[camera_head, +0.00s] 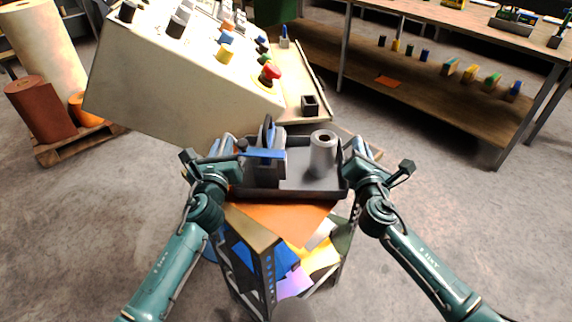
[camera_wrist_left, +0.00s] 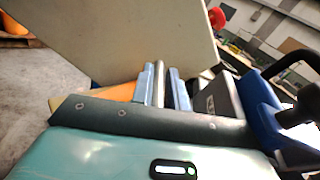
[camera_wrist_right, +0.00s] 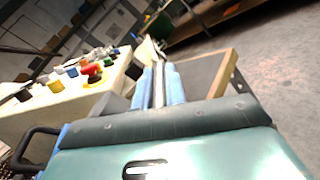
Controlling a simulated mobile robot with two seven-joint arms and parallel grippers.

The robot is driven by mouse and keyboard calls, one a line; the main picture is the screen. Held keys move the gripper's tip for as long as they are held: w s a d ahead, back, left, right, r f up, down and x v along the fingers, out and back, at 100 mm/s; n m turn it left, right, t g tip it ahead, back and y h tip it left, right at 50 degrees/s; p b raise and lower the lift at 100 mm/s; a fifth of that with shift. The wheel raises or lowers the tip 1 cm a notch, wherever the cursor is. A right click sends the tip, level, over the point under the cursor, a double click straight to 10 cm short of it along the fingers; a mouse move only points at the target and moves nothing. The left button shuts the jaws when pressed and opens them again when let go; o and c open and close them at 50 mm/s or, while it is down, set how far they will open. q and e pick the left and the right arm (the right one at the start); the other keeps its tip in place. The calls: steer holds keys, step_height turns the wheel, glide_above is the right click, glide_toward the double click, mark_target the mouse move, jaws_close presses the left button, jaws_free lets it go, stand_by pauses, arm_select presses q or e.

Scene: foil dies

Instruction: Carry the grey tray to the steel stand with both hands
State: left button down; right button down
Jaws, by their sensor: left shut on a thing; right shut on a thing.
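The grey tray (camera_head: 298,181) is in front of me in the head view, held at both short ends. It carries a dark block with a blue handle (camera_head: 264,154) and an upright grey cylinder with a hole (camera_head: 322,152). My left gripper (camera_head: 222,152) is shut on the tray's left wall; its fingers (camera_wrist_left: 165,88) show around a thin edge in the left wrist view. My right gripper (camera_head: 352,152) is shut on the right wall; its fingers (camera_wrist_right: 159,86) show likewise in the right wrist view. I cannot make out the steel stand with certainty.
A cream control console (camera_head: 180,90) with knobs and a red button (camera_head: 270,73) stands close beyond the tray on the left. A bin of coloured sheets (camera_head: 318,256) is below the tray. A wooden bench (camera_head: 430,70) stands at back right. Floor is clear at right.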

arm_select(q)
steer(key=shift+f, duration=0.3)
arm_select(e)
steer(key=shift+w+d+f, duration=0.1)
steer(key=shift+d+f, duration=0.05)
steer(key=shift+f, duration=0.1)
arm_select(q)
steer(key=c, duration=1.4)
jaws_free()
steer(key=shift+r, duration=0.1)
arm_select(e)
steer(key=c, duration=1.5)
jaws_free()
steer(key=shift+r, duration=0.1)
arm_select(q)
steer(key=shift+o, duration=0.2)
arm_select(e)
steer(key=shift+o, duration=0.2)
arm_select(q)
steer(key=s, duration=1.2)
arm_select(e)
steer(key=shift+s, duration=0.25)
steer(key=s, duration=1.1)
steer(key=shift+s+a, duration=0.2)
steer(key=shift+s, duration=0.2)
